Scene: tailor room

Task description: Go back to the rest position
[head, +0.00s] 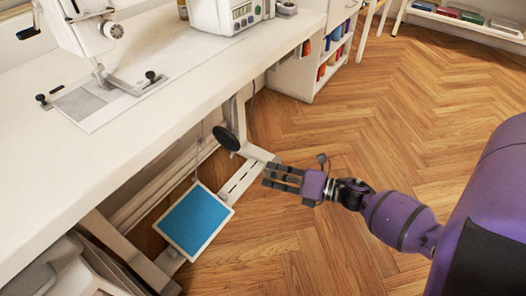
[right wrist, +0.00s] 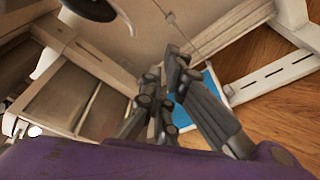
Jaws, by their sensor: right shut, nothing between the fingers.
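My right gripper (head: 283,178) reaches in from the right in the head view, in front of the white work table (head: 160,115) and below the level of its top. It is shut and holds nothing. Its dark fingers also show in the right wrist view (right wrist: 172,75). My left gripper is in neither view.
A sewing machine (head: 85,35) stands on the table. A blue pedal (head: 195,220) sits below, near the white table leg frame (head: 245,178). A black round knob (head: 226,138) is close to my right gripper. The wooden floor (head: 370,120) is clear at the middle right.

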